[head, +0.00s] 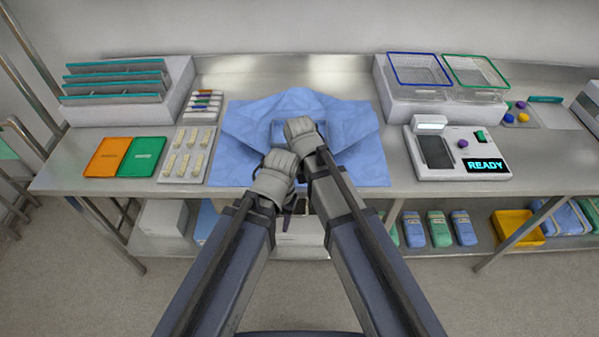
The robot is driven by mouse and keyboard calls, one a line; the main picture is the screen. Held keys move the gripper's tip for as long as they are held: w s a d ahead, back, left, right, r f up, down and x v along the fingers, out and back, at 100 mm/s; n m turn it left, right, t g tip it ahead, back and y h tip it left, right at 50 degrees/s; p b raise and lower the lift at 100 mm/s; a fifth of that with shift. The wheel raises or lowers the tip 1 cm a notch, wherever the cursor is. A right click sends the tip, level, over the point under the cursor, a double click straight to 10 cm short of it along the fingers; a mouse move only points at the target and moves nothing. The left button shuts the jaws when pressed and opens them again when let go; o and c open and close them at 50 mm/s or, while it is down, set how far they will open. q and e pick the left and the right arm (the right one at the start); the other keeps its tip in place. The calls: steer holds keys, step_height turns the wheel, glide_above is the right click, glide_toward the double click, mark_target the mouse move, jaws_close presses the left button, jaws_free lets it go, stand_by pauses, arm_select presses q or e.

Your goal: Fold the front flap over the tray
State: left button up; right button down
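A blue wrap sheet (365,165) lies spread on the steel table, with its upper part rising to a peak at the back. A darker blue, box-like shape, which looks like the tray (345,132), shows at its middle, partly hidden by my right gripper. My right gripper (299,124) is over this middle part. My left gripper (282,160) is lower in the picture, over the near part of the sheet by the table's front edge. The front flap is largely hidden by my arms. The fingertips are too small and covered to tell whether either gripper is open or holds cloth.
An orange card (107,157), a green card (142,157) and a white strip holder (187,155) are left of the sheet. A device reading READY (455,153) stands to the right. Wire baskets (420,70) sit on a raised block behind it. Packs fill the lower shelf.

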steer(key=shift+w, duration=0.1)
steer(key=shift+w+r+p, duration=0.3)
steer(key=shift+w, duration=0.55)
steer(key=shift+w+r+p, duration=0.15)
steer(key=shift+w+r, duration=0.1)
steer(key=shift+w, duration=0.25)
steer(key=shift+w+r+p, duration=0.15)
steer(key=shift+w+r, duration=0.05)
steer(key=shift+w, duration=0.25)
steer(key=shift+w+f, duration=0.1)
steer(key=shift+w, duration=0.95)
steer(key=shift+w+r+p, duration=0.35)
steer(key=shift+w, duration=0.1)
steer(key=shift+w+r+p, duration=0.6)
steer(key=shift+w+p, duration=0.1)
steer(key=shift+w, duration=1.7)
steer(key=p+v, duration=0.5)
steer(key=v, duration=0.1)
steer(key=shift+s+p, duration=0.4)
